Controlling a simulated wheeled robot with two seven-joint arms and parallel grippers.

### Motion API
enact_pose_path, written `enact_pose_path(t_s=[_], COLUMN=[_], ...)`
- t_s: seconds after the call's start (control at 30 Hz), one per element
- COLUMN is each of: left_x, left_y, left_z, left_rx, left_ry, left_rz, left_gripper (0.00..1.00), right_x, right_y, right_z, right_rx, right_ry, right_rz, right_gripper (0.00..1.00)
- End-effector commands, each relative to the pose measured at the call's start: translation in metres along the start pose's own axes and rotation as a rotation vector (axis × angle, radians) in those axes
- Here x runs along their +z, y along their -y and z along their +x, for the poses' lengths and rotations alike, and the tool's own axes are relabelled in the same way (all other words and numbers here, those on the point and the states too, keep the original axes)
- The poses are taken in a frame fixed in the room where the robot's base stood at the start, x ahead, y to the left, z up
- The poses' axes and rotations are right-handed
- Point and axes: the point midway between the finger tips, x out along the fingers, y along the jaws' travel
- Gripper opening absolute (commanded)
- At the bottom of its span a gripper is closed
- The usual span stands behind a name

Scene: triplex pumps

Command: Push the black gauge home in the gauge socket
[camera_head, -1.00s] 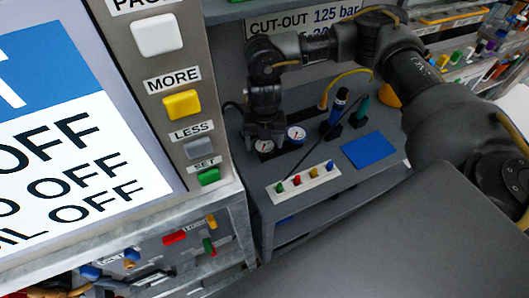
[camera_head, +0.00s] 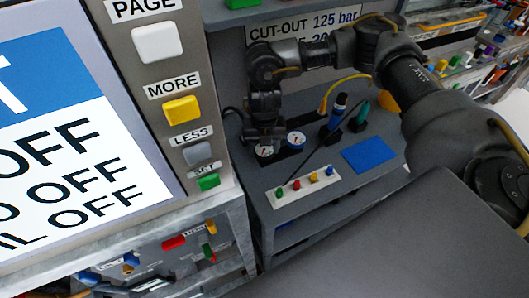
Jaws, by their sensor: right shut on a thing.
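The black gauge (camera_head: 264,152), with a white dial, is at the left of the grey bench, low between the fingers of my right gripper (camera_head: 265,140). My right gripper points down from above and is shut on it. The gauge socket is hidden under the gauge and fingers, so I cannot tell how deep the gauge sits. My left gripper is not in view.
A white strip with several coloured knobs (camera_head: 305,187) lies in front. A blue-topped tool (camera_head: 338,108), a green-handled tool (camera_head: 360,116) and a blue mat (camera_head: 369,155) are to the right. A large display panel (camera_head: 80,120) with buttons stands close on the left.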

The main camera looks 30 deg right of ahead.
Motion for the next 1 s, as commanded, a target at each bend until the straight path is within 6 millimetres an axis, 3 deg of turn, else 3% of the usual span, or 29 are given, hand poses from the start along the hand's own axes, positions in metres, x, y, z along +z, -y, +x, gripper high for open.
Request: enact_pose_path(t_s=[1.0], left_x=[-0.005], left_y=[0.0], left_z=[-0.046], left_rx=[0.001], left_ry=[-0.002], left_rz=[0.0], left_gripper=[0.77], right_x=[0.0], right_y=[0.0], right_z=[-0.056], right_rx=[0.0], right_ry=[0.0], right_rz=[0.0], right_gripper=[0.19])
